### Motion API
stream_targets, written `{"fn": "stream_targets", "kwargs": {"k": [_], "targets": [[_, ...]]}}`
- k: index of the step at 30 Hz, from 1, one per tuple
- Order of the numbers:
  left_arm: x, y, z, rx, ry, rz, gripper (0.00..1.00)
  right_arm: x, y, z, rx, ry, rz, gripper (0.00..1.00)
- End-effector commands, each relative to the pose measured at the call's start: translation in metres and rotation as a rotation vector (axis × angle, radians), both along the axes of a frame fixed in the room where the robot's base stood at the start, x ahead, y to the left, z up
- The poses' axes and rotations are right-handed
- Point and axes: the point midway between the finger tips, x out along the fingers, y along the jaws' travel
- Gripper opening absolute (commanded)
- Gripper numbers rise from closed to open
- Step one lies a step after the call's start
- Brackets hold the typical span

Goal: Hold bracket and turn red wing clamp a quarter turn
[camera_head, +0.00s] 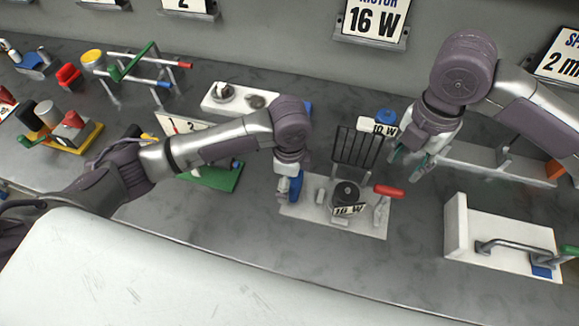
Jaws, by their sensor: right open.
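A pale base plate (312,214) lies on the bench in the middle. On it are a black round part (345,193) with a "10 W" label, a wire rack-like part (357,148) behind it, and a red wing clamp handle (389,191) at the right side. I cannot tell which part is the bracket. My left gripper (285,192) points down at the plate's left side, by a blue part (296,184); its fingertips are too small and covered to read. My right gripper (408,160) is open and empty, above and to the right of the red handle, apart from it.
A white fixture (456,227) with a grey bar handle stands at the right. A long grey rail (490,160) lies behind it. A white block (222,101), a green board (216,178) and colored frames stand left. The bench front is bare.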

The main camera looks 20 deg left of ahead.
Motion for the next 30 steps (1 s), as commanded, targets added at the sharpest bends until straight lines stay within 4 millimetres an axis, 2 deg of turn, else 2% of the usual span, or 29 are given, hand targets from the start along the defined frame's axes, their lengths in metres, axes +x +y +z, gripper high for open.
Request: {"fn": "stream_targets", "kwargs": {"k": [5, 14, 26, 27, 30], "targets": [[-0.0007, -0.0001, -0.0119, 0.001, 0.001, 0.0, 1.0, 0.0, 0.0, 0.0, 0.0, 0.0, 0.0, 0.42], [-0.0003, -0.0002, -0.0132, 0.0, 0.0, -0.001, 0.98, 0.0, 0.0, 0.0, 0.0, 0.0, 0.0, 0.42], [-0.0005, -0.0002, -0.0132, 0.0, 0.001, 0.0, 0.32, 0.0, 0.0, 0.0, 0.0, 0.0, 0.0, 0.42], [-0.0005, -0.0002, -0.0133, 0.0, 0.001, 0.0, 0.29, 0.0, 0.0, -0.0001, 0.0, 0.0, 0.0, 0.44], [-0.0007, -0.0001, -0.0136, 0.0, 0.001, 0.0, 0.28, 0.0, 0.0, -0.0001, 0.0, 0.0, 0.0, 0.44]]}}
